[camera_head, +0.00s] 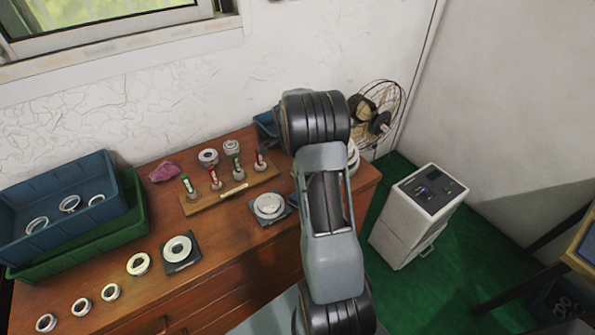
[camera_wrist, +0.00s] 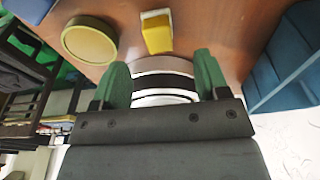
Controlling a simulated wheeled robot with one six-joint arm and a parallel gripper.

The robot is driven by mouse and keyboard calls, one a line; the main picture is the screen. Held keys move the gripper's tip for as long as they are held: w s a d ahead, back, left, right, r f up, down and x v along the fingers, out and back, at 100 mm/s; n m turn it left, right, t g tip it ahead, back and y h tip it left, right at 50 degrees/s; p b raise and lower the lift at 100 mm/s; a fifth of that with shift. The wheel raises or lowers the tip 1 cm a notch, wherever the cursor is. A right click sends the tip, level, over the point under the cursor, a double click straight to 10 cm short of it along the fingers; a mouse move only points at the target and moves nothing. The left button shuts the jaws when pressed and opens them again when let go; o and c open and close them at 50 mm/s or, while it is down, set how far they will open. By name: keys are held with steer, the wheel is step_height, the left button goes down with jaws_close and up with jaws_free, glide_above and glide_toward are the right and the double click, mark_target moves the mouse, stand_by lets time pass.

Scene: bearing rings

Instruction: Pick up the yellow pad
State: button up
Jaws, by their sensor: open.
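The yellow pad (camera_wrist: 156,35) shows in the wrist view as a small yellow block with a paler end, on the brown table top. It lies just beyond my gripper's fingertips, near the middle of the picture. My gripper (camera_wrist: 162,68) has two green fingers, spread apart. The pad is not between them. A stack of white and dark bearing rings (camera_wrist: 164,67) shows between the fingers in the picture; I cannot tell whether they touch it. In the head view, neither the pad nor my gripper can be seen; my own arm covers that part of the table.
A round olive-yellow dish (camera_wrist: 90,41) lies left of the pad, and a blue bin (camera_wrist: 288,65) stands at the right. In the head view, a wooden rack (camera_head: 205,201) of handled tools, loose rings (camera_head: 138,264) and stacked bins (camera_head: 140,210) occupy the table.

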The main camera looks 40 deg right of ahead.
steer(key=shift+s+d+f+p, duration=0.1)
steer(key=shift+d+f+p, duration=0.1)
steer(key=shift+f, duration=0.85)
steer(key=shift+w+d+f+p, duration=0.1)
steer(key=shift+f+p, duration=0.1)
steer(key=shift+f, duration=0.85)
steer(key=shift+s+d+f+p, duration=0.1)
steer(key=shift+d+f+p, duration=0.1)
steer(key=shift+f, duration=0.85)
steer(key=shift+c, duration=0.5)
steer(key=c, duration=0.9)
